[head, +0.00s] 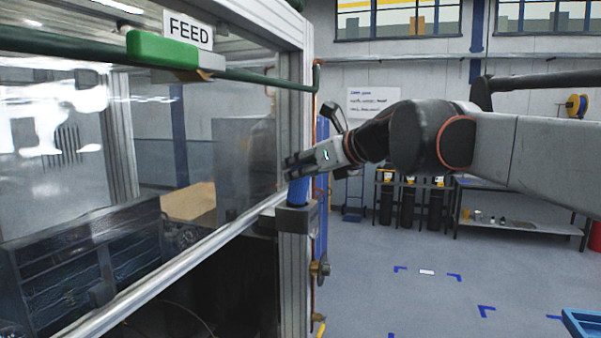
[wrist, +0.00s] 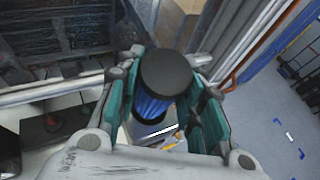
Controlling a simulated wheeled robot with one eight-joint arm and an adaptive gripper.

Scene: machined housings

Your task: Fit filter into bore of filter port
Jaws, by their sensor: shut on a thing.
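The filter is a blue cylinder with a black end cap; its blue body (head: 298,191) shows just below my gripper (head: 297,166) in the head view. My gripper is shut on the filter and holds it roughly upright. The filter port (head: 296,217) is a dark grey block on the cabinet's corner post, directly under the filter. The filter's lower end meets the port's top in the picture; I cannot tell whether it is inside the bore. In the wrist view the black cap (wrist: 166,72) stands between the teal fingers and hides most of the port.
The glazed cabinet (head: 150,280) with its aluminium frame fills the left. A green pipe with a FEED sign (head: 188,29) runs above. A copper pipe and valve (head: 320,268) are right of the post. The floor (head: 440,300) to the right is mostly clear.

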